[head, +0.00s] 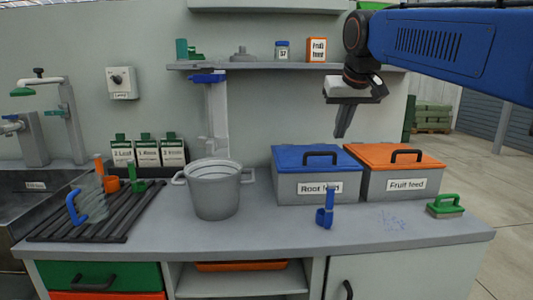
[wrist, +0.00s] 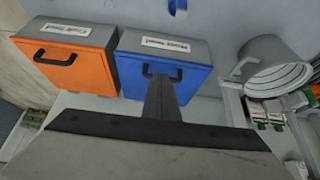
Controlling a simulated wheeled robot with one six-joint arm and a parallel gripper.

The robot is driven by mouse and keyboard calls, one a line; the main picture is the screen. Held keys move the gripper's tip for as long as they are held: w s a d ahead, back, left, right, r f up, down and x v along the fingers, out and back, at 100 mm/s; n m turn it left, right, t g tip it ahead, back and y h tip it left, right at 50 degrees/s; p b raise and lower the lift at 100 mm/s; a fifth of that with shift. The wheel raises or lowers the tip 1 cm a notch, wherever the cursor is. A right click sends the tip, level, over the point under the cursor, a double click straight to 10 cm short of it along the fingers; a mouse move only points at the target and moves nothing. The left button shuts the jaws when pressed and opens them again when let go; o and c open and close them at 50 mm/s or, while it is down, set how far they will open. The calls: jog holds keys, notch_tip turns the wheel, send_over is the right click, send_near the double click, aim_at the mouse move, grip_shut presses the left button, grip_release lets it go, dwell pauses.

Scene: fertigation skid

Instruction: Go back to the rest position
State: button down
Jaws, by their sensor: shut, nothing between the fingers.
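My gripper (head: 341,133) is shut and empty. It hangs in the air above and behind the blue-lidded "Root feed" box (head: 313,188), apart from it. In the wrist view the closed fingers (wrist: 163,100) overlap the blue lid (wrist: 160,82) and its handle. My blue arm reaches in from the upper right of the head view.
An orange-lidded "Fruit feed" box (head: 400,185) stands right of the blue one. A grey pot (head: 215,195), a blue scoop (head: 326,212) and a green brush (head: 445,208) stand on the counter (head: 270,238). A shelf (head: 250,66) with small containers runs behind. Open floor lies right.

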jog(key=s+d+f, duration=0.2)
jog(key=s+f, duration=1.2)
jog(key=f, duration=0.2)
jog(key=s+d+f+g, duration=0.1)
jog(key=s+d+f, duration=0.2)
jog(key=s+f, duration=1.2)
jog(key=shift+s+f, duration=0.2)
jog(key=shift+f, duration=0.65)
